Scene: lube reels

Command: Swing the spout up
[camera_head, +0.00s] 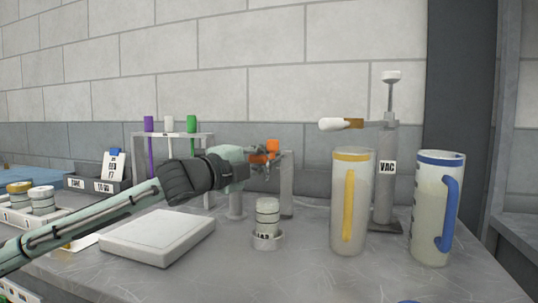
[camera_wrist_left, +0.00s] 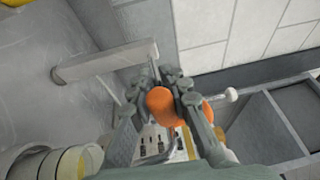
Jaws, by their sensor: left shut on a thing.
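An orange spout piece (camera_head: 272,147) shows at the upper end of a grey upright post (camera_head: 287,190) in the middle of the head view. My left gripper (camera_head: 262,162) reaches it from the left and is shut on it. In the left wrist view the orange piece (camera_wrist_left: 161,106) sits between the fingers of my left gripper (camera_wrist_left: 176,100), with more orange behind the right finger. The fingers hide part of the spout and where it joins the post. My right gripper is not in view.
A labelled jar (camera_head: 267,215) stands below the gripper. A white slab (camera_head: 158,237) lies at left, and a rack (camera_head: 172,135) with coloured tubes stands behind. A yellow-handled jug (camera_head: 351,200), a blue-handled jug (camera_head: 437,205) and a VAC pump (camera_head: 387,180) stand at right.

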